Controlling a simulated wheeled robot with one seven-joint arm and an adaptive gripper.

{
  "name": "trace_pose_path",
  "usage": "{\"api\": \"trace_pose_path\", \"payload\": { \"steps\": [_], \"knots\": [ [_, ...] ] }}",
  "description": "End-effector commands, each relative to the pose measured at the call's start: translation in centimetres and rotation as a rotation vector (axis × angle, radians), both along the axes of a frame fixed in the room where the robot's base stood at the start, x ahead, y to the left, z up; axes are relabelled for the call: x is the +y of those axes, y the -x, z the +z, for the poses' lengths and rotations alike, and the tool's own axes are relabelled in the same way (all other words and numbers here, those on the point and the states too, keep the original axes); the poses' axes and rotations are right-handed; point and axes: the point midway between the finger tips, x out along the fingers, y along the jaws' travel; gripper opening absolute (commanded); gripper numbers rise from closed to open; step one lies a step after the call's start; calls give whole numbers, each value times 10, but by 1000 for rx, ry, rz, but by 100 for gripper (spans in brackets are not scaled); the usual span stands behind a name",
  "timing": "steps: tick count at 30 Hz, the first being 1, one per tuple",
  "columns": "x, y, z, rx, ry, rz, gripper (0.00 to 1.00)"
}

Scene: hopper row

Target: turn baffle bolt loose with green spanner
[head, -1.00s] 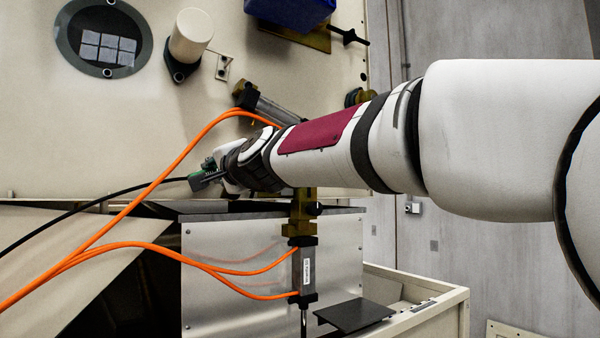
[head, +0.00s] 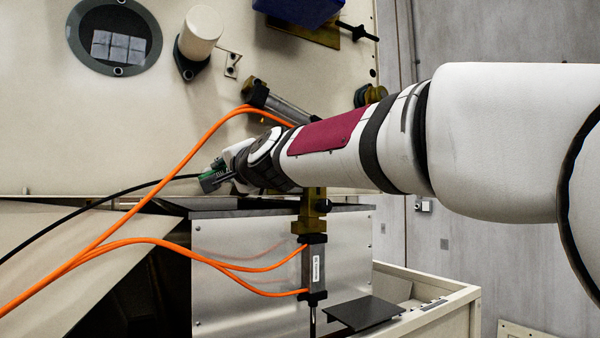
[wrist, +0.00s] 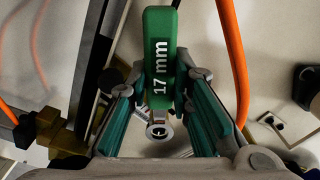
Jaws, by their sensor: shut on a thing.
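The green spanner (wrist: 160,45), marked "17 mm", lies between the fingers of my gripper (wrist: 160,82) in the wrist view. My gripper is shut on the spanner. In the head view my gripper (head: 213,178) is at the far end of my arm, above the dark top edge of the metal box, with a little green showing. I cannot pick out the baffle bolt in either view. I cannot tell whether the spanner touches a bolt.
Orange hoses (head: 150,185) run past my gripper, and one (wrist: 234,55) passes close to its right finger in the wrist view. A black cable (head: 100,205) reaches toward the gripper. A cylinder (head: 313,268) stands before the metal box (head: 240,295). A cream bin (head: 455,310) is lower right.

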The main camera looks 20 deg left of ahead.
Motion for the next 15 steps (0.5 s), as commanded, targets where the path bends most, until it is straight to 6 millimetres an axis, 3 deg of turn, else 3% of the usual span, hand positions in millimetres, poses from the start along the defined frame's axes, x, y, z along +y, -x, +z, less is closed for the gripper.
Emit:
{"api": "trace_pose_path", "payload": {
  "steps": [15],
  "knots": [
    [-7,-10,-19,-166,140,0,0]
  ]
}}
